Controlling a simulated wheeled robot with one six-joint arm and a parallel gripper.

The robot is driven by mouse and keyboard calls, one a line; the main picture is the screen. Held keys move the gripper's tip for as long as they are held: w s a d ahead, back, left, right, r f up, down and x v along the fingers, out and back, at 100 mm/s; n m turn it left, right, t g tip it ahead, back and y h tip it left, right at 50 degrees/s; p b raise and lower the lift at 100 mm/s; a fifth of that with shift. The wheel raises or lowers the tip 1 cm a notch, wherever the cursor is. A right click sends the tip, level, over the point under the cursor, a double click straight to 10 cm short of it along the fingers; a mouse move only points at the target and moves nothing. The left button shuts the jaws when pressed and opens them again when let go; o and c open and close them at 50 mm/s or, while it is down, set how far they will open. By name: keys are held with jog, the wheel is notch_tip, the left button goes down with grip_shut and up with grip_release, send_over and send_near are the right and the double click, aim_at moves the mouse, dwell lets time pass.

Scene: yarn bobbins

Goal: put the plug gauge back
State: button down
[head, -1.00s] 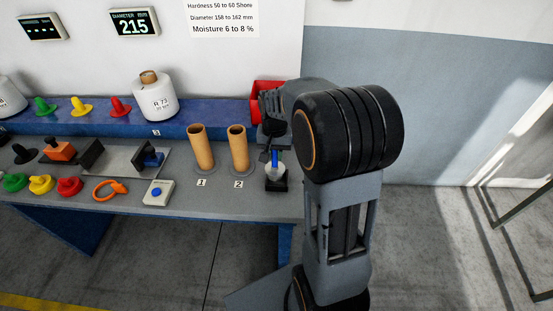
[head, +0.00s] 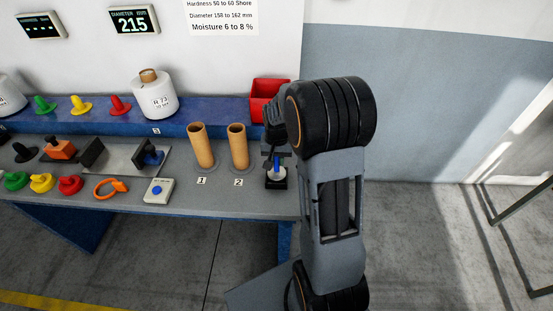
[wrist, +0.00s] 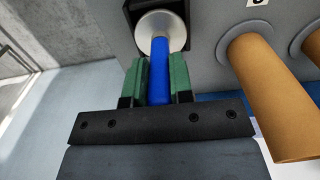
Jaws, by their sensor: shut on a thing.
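The plug gauge has a blue handle (wrist: 159,72) and a round silvery end (wrist: 160,28). My gripper (wrist: 159,80) is shut on the blue handle, with a green finger pad on each side of it. In the wrist view the silvery end is at a black holder (wrist: 134,12); I cannot tell how deep it sits. In the head view the plug gauge (head: 277,168) is upright at the black holder (head: 276,184) near the right end of the bench, below my gripper (head: 275,152), which my arm partly hides.
Two tan tubes (head: 201,147) (head: 238,148), labelled 1 and 2, stand just left of the holder. A red bin (head: 265,100) is behind it on the blue shelf. Floor is open to the right of the bench.

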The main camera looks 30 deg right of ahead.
jog(key=shift+f, duration=0.2)
jog(key=c, duration=1)
grip_release()
notch_tip(320, 180, up, 12)
jog(key=shift+f+b, duration=0.2)
jog(key=shift+b, duration=0.15)
jog(key=s+a+r+n+t, duration=0.1)
jog(key=s+a+n+t, duration=0.1)
jog(key=s, duration=0.6)
jog(key=s+a+r+n+t, duration=0.1)
jog(key=s+a+n+t, duration=0.1)
jog(key=s+a, duration=0.5)
jog(key=shift+s+a+n, duration=0.15)
jog(key=shift+s+n, duration=0.25)
jog(key=shift+n, duration=0.5)
jog(key=shift+r, duration=0.1)
